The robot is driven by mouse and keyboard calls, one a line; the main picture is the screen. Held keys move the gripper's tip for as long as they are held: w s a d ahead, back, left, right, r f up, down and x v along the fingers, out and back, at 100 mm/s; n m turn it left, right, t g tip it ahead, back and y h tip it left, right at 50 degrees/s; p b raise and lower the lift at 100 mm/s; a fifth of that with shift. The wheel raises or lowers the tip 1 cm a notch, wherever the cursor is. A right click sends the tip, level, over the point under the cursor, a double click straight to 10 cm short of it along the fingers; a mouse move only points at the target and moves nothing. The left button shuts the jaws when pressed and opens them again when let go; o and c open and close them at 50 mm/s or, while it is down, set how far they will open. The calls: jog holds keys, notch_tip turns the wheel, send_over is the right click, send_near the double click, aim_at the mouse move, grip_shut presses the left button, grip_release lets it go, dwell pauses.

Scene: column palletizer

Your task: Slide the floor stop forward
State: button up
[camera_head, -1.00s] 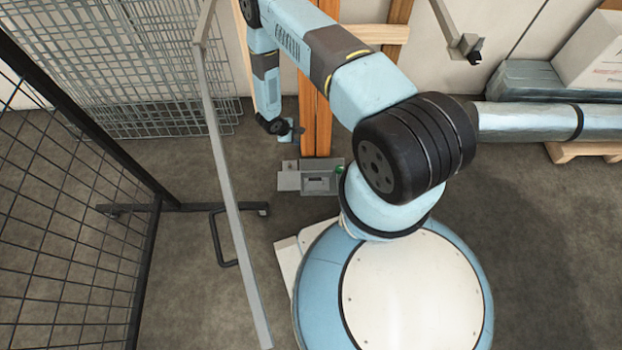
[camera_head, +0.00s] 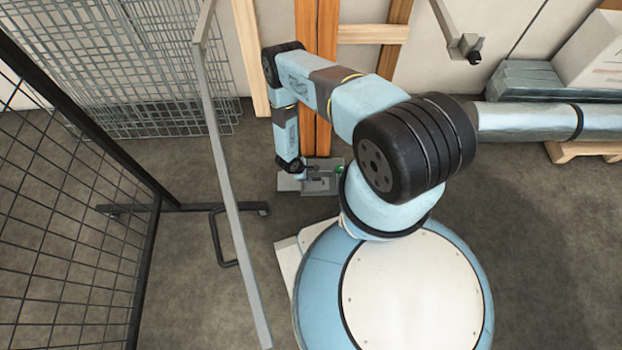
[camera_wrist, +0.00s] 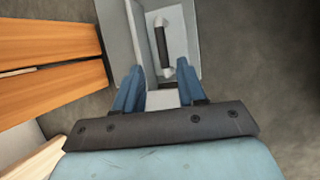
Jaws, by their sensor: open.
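The floor stop is a light grey metal unit on the floor at the foot of the orange posts. Its base (camera_head: 290,183) shows in the head view, partly covered by my gripper. In the wrist view its grey plate (camera_wrist: 184,22) bears a dark bar handle (camera_wrist: 160,42) with pale ends. My gripper (camera_head: 308,174) points down over the unit. In the wrist view my gripper (camera_wrist: 159,66) is open, its two blue fingers apart and empty. The handle lies ahead, lined up with the gap between them. I cannot tell whether a finger touches the unit.
Orange upright posts (camera_head: 318,80) stand just behind the stop. A green knob (camera_head: 339,168) sits at its right. A grey rail (camera_head: 228,180) and black mesh fence (camera_head: 80,200) are on the left. Bare floor (camera_head: 530,230) is free at the right.

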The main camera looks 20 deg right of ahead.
jog(key=x, duration=0.7)
jog(key=shift+f, duration=0.25)
jog(key=shift+c, duration=0.4)
grip_shut()
